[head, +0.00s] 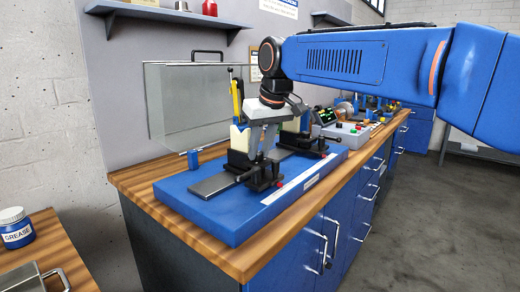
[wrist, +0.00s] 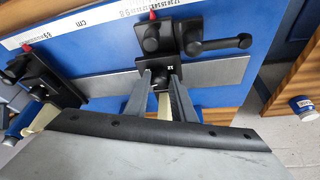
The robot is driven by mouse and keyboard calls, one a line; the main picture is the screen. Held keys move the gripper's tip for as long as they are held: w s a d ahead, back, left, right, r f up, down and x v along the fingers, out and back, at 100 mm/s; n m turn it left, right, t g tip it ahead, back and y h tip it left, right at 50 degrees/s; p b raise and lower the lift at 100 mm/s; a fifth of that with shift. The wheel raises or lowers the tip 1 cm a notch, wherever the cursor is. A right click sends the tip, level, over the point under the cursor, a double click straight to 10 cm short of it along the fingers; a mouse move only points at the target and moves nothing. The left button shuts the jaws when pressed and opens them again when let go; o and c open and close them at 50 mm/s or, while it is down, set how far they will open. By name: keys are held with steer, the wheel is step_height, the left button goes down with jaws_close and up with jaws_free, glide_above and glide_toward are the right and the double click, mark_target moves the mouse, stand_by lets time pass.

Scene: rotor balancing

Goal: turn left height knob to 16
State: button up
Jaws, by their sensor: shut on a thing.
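The left support (head: 258,172) is a black clamp stand on the rail of the blue machine bed. It also shows in the wrist view (wrist: 190,40), with a black side lever and a red pointer. My gripper (head: 258,152) points down over this left support. In the wrist view its two grey fingers (wrist: 160,78) meet at a small black knob (wrist: 158,66) with a pale mark, and are shut on it. The number at the mark is too small to read. A cream part (wrist: 164,106) shows between the fingers.
The right support (head: 308,143) stands farther along the grey rail (head: 218,184). A white centimetre scale (head: 300,178) runs along the bed's front edge. A clear guard (head: 188,100) stands behind. A control box with coloured buttons (head: 345,132) lies beyond.

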steer(key=o, duration=1.1)
steer(key=shift+c, duration=0.2)
steer(key=v, duration=1.7)
steer(key=shift+r, duration=0.2)
steer(key=shift+s+d, duration=0.1)
